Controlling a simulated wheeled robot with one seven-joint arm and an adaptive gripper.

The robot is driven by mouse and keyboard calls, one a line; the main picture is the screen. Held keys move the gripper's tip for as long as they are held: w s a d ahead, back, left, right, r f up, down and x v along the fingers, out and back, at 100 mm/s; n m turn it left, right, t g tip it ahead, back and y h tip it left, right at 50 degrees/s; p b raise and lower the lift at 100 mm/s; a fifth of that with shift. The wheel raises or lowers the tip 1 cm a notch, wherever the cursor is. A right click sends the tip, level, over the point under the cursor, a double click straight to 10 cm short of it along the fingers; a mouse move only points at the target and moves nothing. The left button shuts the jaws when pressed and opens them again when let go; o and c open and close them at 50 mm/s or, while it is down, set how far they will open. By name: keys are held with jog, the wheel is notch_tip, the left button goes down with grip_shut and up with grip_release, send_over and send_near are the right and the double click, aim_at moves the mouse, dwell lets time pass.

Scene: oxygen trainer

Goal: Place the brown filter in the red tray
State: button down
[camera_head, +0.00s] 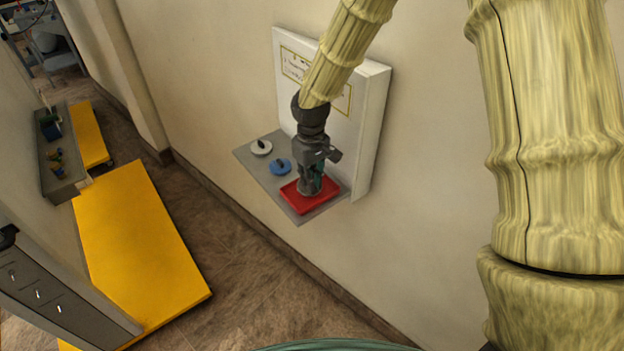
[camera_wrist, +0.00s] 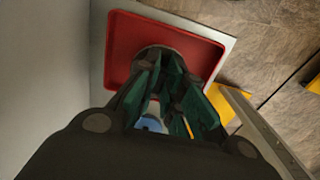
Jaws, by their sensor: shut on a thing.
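The red tray (camera_head: 302,208) sits at the near end of a grey shelf on the wall. It fills the upper part of the wrist view (camera_wrist: 122,48). My gripper (camera_head: 311,184) points down over the tray, and its fingers also show in the wrist view (camera_wrist: 165,72). They are shut on the brown filter (camera_wrist: 153,52), a dull round disc within the tray's outline. The fingers hide much of the filter. I cannot tell whether it touches the tray floor.
A blue filter (camera_head: 280,166) and a pale filter (camera_head: 261,147) with dark knobs lie on the grey shelf (camera_head: 251,160). A white panel (camera_head: 367,130) rises behind the shelf. A yellow surface (camera_head: 140,245) lies to the left, with brown floor between.

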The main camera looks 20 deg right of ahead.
jog(key=shift+f, duration=0.85)
jog(key=shift+f, duration=0.15)
jog(key=c, duration=1.5)
grip_release()
jog(key=shift+r+b, duration=1.85)
jog(key=shift+r, duration=4.35)
